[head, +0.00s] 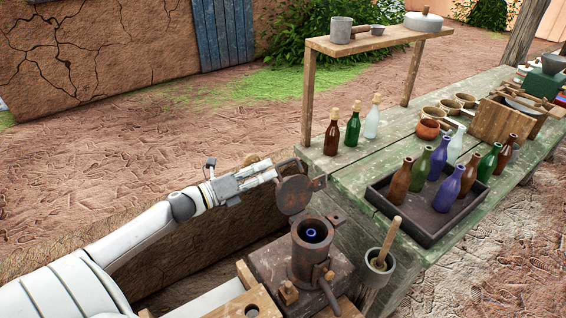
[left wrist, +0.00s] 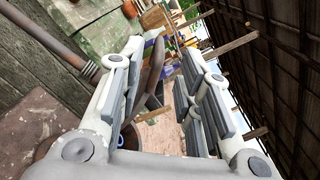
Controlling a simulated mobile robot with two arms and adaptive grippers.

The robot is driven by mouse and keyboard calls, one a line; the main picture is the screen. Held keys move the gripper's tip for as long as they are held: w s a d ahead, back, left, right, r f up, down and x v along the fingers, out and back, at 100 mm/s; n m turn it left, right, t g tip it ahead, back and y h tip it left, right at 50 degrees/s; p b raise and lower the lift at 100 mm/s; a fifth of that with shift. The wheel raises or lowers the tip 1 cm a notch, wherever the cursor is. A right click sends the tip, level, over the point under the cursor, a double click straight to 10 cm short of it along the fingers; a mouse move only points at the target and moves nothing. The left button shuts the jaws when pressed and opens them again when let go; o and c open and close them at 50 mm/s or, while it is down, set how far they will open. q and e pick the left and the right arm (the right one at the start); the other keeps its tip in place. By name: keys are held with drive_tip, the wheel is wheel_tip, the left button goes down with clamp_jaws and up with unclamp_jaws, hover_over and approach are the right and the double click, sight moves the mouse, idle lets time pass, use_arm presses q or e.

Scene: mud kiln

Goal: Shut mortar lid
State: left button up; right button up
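The mortar (head: 308,262) is a rusty metal cylinder on a dark block, with a blue object (head: 311,233) inside its open mouth. Its round rusty lid (head: 294,196) stands raised, tilted up behind the mouth. My left gripper (head: 270,171) is at the lid's upper left edge in the head view. In the left wrist view its two fingers (left wrist: 163,58) are spread apart, with the brown lid (left wrist: 153,70) seen nearly edge-on between them, closer to the left finger. I cannot tell whether a finger touches it. My right gripper is not in view.
A green wooden table (head: 350,172) stands right of the mortar, with a dark tray (head: 416,225) of bottles and more bottles behind it. A cup with a pestle (head: 378,266) sits just right of the mortar. A raised wooden shelf (head: 375,42) stands at the back.

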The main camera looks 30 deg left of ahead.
sight(283, 164)
use_arm(q)
drive_tip(key=shift+p+x, duration=0.75)
drive_tip(key=shift+x, duration=2.65)
clamp_jaws()
